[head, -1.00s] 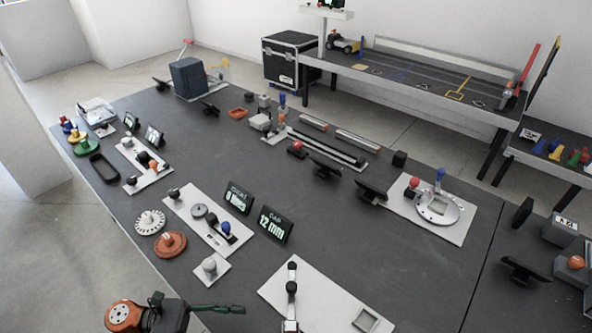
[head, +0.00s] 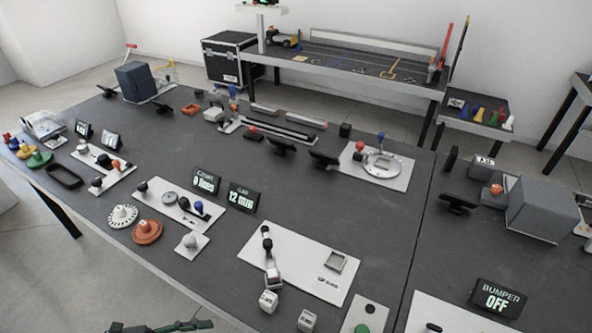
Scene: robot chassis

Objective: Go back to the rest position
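Only a small part of my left arm and gripper (head: 165,327) shows in the head view, as dark green and black pieces at the bottom edge, left of centre. It is in front of the table's near edge, apart from the objects on the table. The frame cuts it off, so its fingers and anything between them cannot be made out. My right gripper is not in view.
The long dark table (head: 330,205) holds white plates with levers and knobs, small displays and a grey box (head: 541,209). A "BUMPER OFF" display (head: 498,298) stands at lower right. A second bench (head: 345,72) stands behind. Floor shows at lower left.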

